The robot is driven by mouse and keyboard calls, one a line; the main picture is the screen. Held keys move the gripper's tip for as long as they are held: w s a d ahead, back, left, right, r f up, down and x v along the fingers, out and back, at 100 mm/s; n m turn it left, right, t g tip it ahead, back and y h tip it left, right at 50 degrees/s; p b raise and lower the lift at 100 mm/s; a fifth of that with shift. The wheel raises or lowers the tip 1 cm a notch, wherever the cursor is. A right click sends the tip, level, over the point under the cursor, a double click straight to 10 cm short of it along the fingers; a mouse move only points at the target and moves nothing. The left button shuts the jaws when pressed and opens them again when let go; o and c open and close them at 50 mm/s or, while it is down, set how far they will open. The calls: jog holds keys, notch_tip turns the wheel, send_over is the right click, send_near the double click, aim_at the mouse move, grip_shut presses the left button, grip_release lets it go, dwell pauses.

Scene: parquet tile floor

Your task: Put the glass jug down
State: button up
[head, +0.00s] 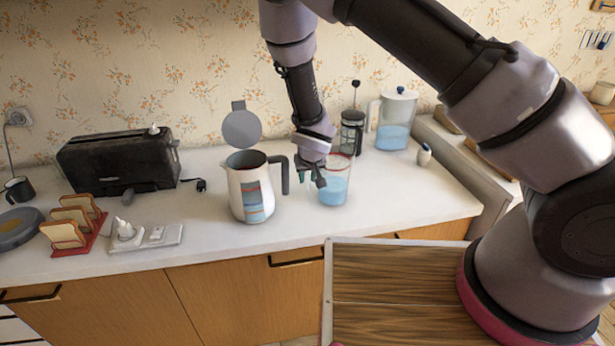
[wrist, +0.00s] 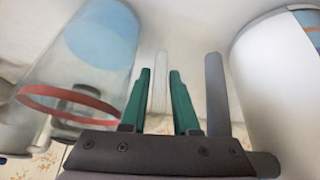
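The glass jug (head: 336,184), clear with a red rim and blue water, appears to stand upright on the white counter. My gripper (head: 319,178) is at its left side, between it and the white kettle (head: 250,188). In the wrist view the jug (wrist: 92,60) is on the left. The green fingers of my gripper (wrist: 160,85) stand on either side of a clear upright strip, which looks like the jug's handle. Narrow gaps show between strip and fingers, so the gripper looks open around it. The exact contact at the jug's base is hard to see.
The kettle, lid raised, is close on the left; its dark handle (wrist: 216,95) is just beside my right finger. A French press (head: 352,132) and a filter pitcher (head: 396,120) stand behind. Free counter lies in front and to the right.

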jog(key=shift+o, duration=0.9)
jog(key=shift+r, duration=0.15)
